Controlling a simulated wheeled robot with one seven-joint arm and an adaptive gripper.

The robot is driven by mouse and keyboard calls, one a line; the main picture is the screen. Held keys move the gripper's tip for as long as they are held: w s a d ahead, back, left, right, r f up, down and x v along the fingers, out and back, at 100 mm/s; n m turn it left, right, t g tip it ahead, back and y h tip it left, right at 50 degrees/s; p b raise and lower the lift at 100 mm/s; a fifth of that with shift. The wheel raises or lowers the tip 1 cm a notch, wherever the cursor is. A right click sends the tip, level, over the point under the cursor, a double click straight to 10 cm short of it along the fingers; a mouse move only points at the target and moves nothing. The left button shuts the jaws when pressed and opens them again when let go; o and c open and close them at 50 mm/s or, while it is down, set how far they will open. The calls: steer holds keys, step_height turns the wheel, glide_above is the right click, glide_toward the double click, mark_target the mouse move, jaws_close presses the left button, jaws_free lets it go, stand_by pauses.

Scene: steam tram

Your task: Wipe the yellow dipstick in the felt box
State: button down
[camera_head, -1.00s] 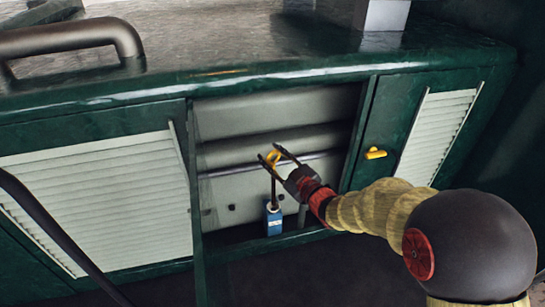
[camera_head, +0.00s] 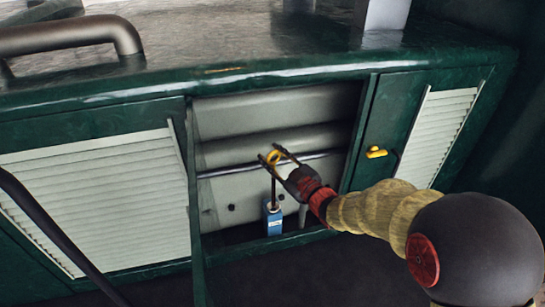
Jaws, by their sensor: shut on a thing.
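My gripper (camera_head: 273,155) is shut on the yellow dipstick (camera_head: 273,158) at its yellow ring handle, in the open middle bay of the green cabinet. The dipstick's dark, thin rod hangs down below the fingers. Its lower end meets the top of a small blue box (camera_head: 274,222) with a pale label, which appears to be the felt box. The rod's tip is not visible, and I cannot tell how deep it sits in the box.
A dark pipe (camera_head: 228,170) runs across the bay behind the dipstick. The green door (camera_head: 379,125) with a yellow handle (camera_head: 376,152) is on the right. A white louvred panel (camera_head: 95,205) is on the left. The cabinet top overhangs the bay.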

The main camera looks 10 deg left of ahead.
mark_target(273, 166)
steer(key=shift+f+b, duration=2.05)
steer(key=shift+b, duration=0.2)
stand_by(0.8)
step_height(273, 166, down, 14)
steer(key=b, duration=1.3)
stand_by(0.9)
steer(key=shift+r, duration=0.2)
